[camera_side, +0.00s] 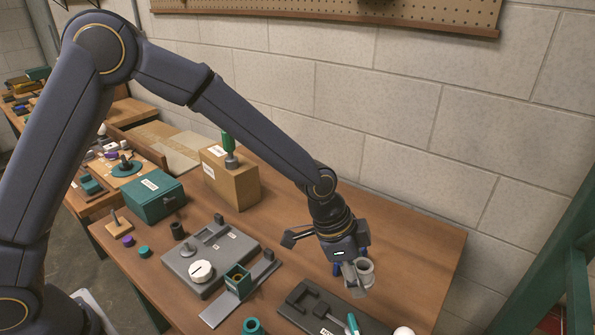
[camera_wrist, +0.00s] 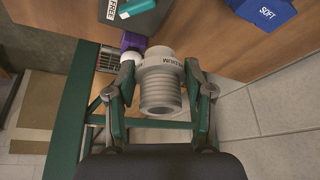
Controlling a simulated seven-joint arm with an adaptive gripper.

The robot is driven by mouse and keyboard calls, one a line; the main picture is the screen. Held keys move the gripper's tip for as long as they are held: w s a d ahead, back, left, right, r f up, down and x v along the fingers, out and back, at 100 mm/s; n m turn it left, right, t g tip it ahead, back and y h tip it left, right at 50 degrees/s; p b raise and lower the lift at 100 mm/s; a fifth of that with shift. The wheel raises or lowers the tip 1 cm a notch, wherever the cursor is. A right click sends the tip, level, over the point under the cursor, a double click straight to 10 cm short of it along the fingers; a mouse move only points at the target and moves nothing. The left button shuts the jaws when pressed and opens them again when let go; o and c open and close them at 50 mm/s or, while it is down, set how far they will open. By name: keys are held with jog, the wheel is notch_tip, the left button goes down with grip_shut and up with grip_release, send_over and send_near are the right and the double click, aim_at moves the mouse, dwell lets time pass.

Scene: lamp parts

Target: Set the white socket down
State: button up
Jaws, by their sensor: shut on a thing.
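The white socket (camera_wrist: 160,88), a pale ribbed cylinder with a wider collar and partly readable lettering, sits between the two fingers of my gripper (camera_wrist: 162,76) in the wrist view. Both fingers touch its sides, so my gripper is shut on it. In the side view my gripper (camera_side: 356,279) points down over the right part of the wooden table, with the socket (camera_side: 366,270) at its tip. The socket looks held above the table, though its exact height is hard to tell. The socket's underside is hidden.
A dark grey fixture (camera_side: 312,308) lies near the table's front, with a teal-handled tool (camera_side: 352,323) and a white bulb (camera_side: 403,331) nearby. A grey plate (camera_side: 196,270) with parts is left. Table right of the gripper (camera_side: 430,262) is bare.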

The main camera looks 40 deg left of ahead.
jog(key=a+n+t+y, duration=0.15)
jog(key=a+n, duration=0.45)
jog(key=a, duration=2.1)
send_near(295, 230)
jog(key=shift+w+d+f, duration=0.5)
jog(key=shift+d+f, duration=0.1)
jog(key=shift+w+f, duration=0.35)
jog(key=shift+f, duration=0.05)
jog(key=shift+w+f, duration=0.1)
jog(key=shift+f, duration=1.55)
jog(key=shift+f, duration=0.1)
jog(key=o, duration=1.2)
jog(key=shift+c, duration=0.2)
